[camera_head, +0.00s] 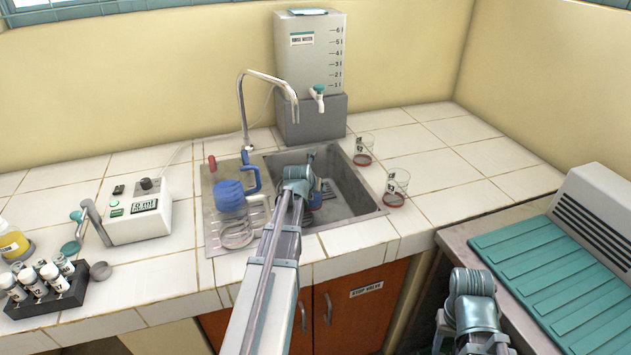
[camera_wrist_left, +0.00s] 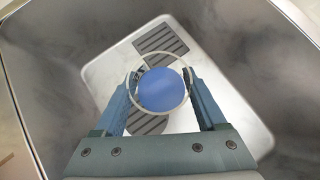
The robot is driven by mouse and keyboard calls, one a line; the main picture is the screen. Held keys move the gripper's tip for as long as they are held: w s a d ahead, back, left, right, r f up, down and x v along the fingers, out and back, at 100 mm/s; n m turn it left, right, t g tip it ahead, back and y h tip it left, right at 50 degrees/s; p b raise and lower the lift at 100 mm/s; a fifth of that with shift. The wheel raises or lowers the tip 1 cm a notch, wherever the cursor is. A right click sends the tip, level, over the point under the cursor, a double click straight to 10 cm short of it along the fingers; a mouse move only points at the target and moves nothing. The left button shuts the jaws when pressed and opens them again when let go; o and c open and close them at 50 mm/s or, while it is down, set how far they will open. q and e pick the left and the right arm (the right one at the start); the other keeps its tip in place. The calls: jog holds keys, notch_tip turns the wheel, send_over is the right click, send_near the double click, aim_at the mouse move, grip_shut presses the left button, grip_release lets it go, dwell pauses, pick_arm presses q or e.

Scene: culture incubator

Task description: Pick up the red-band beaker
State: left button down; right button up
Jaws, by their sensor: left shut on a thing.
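Two clear beakers with red bands at their bottoms stand upright on the tiled counter right of the sink: a far red-band beaker (camera_head: 363,151) and a near red-band beaker (camera_head: 396,189). My left gripper (camera_wrist_left: 162,82) is down inside the sink (camera_head: 352,198), left of both beakers. Its fingers are shut on a clear round vessel with a blue disc-like bottom (camera_wrist_left: 161,91), seen from above in the left wrist view. No red shows on this vessel. My right arm's wrist is at the lower right in the head view; its fingertips cannot be made out.
A faucet (camera_head: 242,115) and a blue-topped item (camera_head: 230,196) stand at the sink's left. A water tank (camera_head: 310,55) is behind it. A pump box (camera_head: 138,212) and vial rack (camera_head: 45,297) are at left. A ribbed teal mat (camera_head: 545,270) lies at right.

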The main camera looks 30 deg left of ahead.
aim_at(311, 201)
pick_arm(q)
jog(key=shift+s+d, duration=0.3)
jog(key=shift+s, duration=0.65)
jog(key=shift+s+d, duration=0.35)
jog(key=shift+s, duration=0.6)
jog(key=shift+s+d, duration=0.3)
jog(key=shift+s, duration=0.65)
